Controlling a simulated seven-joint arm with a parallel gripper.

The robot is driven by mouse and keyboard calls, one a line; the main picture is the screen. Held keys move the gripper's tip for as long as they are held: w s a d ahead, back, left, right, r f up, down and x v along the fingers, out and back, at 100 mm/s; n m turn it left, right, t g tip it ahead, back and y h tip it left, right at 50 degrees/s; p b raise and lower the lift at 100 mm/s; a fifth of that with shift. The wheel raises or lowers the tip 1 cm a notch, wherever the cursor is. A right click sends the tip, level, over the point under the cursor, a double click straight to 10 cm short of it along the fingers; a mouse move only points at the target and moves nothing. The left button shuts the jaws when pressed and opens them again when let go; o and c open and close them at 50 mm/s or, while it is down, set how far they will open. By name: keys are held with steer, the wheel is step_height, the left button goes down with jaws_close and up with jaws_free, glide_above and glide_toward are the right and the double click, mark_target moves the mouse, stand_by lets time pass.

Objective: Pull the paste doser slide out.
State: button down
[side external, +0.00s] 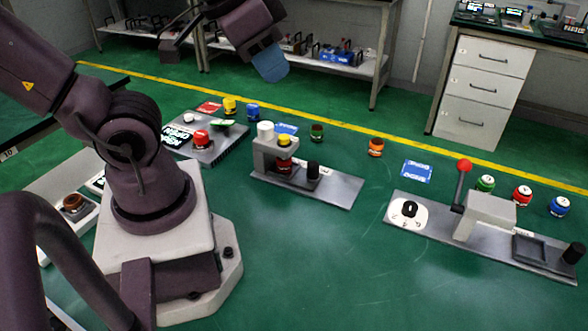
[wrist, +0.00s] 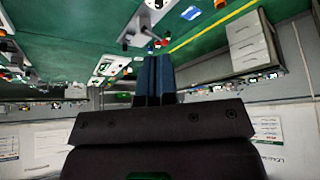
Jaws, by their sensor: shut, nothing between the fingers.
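A grey bench unit (side external: 275,155), in the middle of the side view, has a white cylinder, a yellow-topped part and a black knob (side external: 313,170) on its plate; it looks like the paste doser, though no label is readable. A longer unit (side external: 487,215) at the right has a red-ball lever and a flat dark tray (side external: 540,250) with a black knob (side external: 573,252) at its end. My gripper (side external: 270,62) is raised high above and behind the middle unit, touching nothing. In the wrist view its blue fingers (wrist: 154,78) are together and empty.
A panel with a red button (side external: 201,138) stands left of the middle unit. Several coloured jars, including an orange one (side external: 376,147), and blue cards (side external: 416,171) lie around the green table. Green surface is clear in front of the units. Shelving (side external: 330,68) stands behind.

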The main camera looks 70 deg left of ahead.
steer(key=c, duration=1.3)
jaws_free()
steer(key=shift+a+f, duration=0.15)
steer(key=shift+f, duration=0.05)
steer(key=o, duration=0.5)
steer(key=w+a+f+n+g, duration=0.2)
steer(key=w+a+f+g, duration=0.1)
steer(key=f, duration=0.3)
steer(key=shift+w+a+g, duration=0.4)
steer(key=shift+w+a, duration=0.3)
steer(key=n+g, duration=0.2)
steer(key=n, duration=0.2)
glide_above(314, 163)
step_height(314, 163, down, 12)
step_height(314, 163, down, 13)
steer(key=shift+r, duration=0.2)
jaws_close()
steer(key=w+d, duration=0.6)
steer(key=w, duration=0.1)
steer(key=shift+d, duration=0.35)
